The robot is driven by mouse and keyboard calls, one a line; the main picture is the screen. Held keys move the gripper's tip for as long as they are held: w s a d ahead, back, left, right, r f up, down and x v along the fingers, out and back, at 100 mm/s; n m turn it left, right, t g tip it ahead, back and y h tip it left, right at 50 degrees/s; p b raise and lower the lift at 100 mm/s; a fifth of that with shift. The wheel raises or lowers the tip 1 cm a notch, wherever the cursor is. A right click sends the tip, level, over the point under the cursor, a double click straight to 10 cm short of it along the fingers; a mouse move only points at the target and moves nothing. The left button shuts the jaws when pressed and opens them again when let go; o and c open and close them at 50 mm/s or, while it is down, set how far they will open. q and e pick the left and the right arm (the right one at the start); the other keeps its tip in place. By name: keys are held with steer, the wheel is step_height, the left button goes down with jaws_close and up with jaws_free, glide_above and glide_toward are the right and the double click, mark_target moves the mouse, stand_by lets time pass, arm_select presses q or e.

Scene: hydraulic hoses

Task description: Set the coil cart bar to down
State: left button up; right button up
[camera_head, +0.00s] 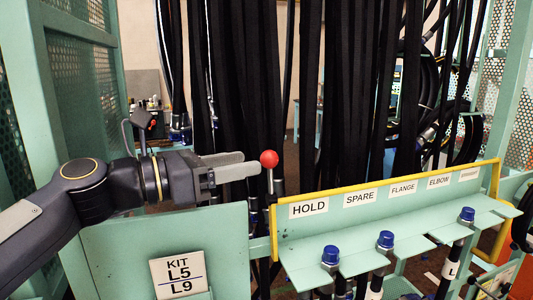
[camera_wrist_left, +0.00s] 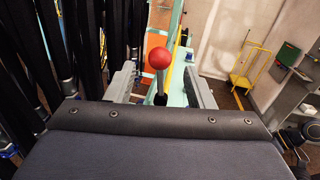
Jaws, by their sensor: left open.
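A red ball knob (camera_head: 269,158) tops a short upright dark lever, left of the HOLD label in the head view. In the left wrist view the red knob (camera_wrist_left: 159,57) shows in the gap between my finger pads. My left gripper (camera_head: 248,164) reaches in from the left, open and empty, its fingertips just short of the knob in the head view. The left wrist view shows its fingers (camera_wrist_left: 161,88) spread to either side of the lever's line. I cannot tell whether they touch it. Nothing is labelled as a coil cart bar. My right gripper is not seen.
A yellow-edged rack (camera_head: 395,205) with labels and blue-capped hoses stands to the right. A green panel with a KIT L5 L9 sign (camera_head: 180,275) lies below my arm. Black hoses (camera_head: 245,90) hang behind. A yellow cart (camera_wrist_left: 248,68) stands far off.

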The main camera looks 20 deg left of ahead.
mark_target(269, 159)
arm_select(q)
steer(key=x, duration=0.6)
steer(key=shift+w+d+f, duration=0.1)
steer(key=shift+c, duration=0.5)
jaws_close()
